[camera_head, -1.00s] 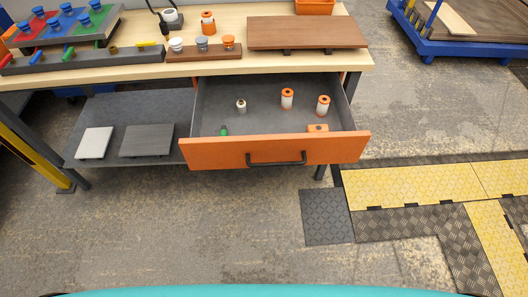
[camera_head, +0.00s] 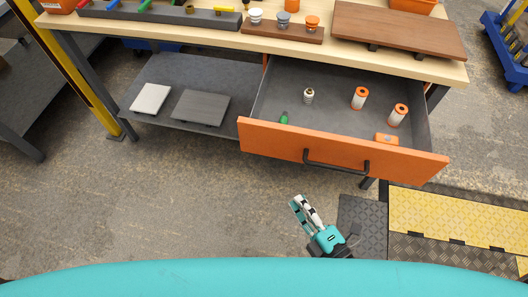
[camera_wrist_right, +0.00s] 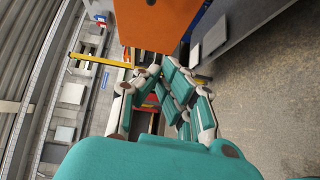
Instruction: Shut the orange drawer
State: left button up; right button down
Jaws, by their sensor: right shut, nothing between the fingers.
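The orange drawer (camera_head: 340,150) is pulled out from under the workbench, with a dark bar handle (camera_head: 336,163) on its front. Inside lie two orange-and-white cylinders (camera_head: 360,98), a small white-and-dark item (camera_head: 308,96), a green item (camera_head: 284,118) and an orange block (camera_head: 386,139). My right gripper (camera_head: 297,200) is in front of and below the drawer front, apart from it, shut and empty. In the right wrist view the gripper (camera_wrist_right: 165,70) points toward the orange drawer front (camera_wrist_right: 158,22). My left gripper is not in view.
The wooden benchtop (camera_head: 220,35) holds a brown board (camera_head: 400,30) and a holder with several knobs (camera_head: 283,31). A grey lower shelf (camera_head: 170,85) carries two flat plates. Yellow and black floor mats (camera_head: 450,215) lie at the right. Open floor lies in front.

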jog(key=r, duration=0.2)
jog(key=p, duration=0.2)
send_near(270, 144)
jog(key=s+a+x, duration=0.1)
jog(key=x, duration=0.3)
jog(key=shift+w+d+f+n+y, duration=0.1)
jog(key=shift+w+n+y, duration=0.1)
jog(key=shift+w, duration=0.25)
jog(key=shift+w+d+f+n+y, duration=0.1)
jog(key=shift+w+n, duration=0.1)
jog(key=shift+w, duration=0.2)
jog(key=shift+w, duration=0.1)
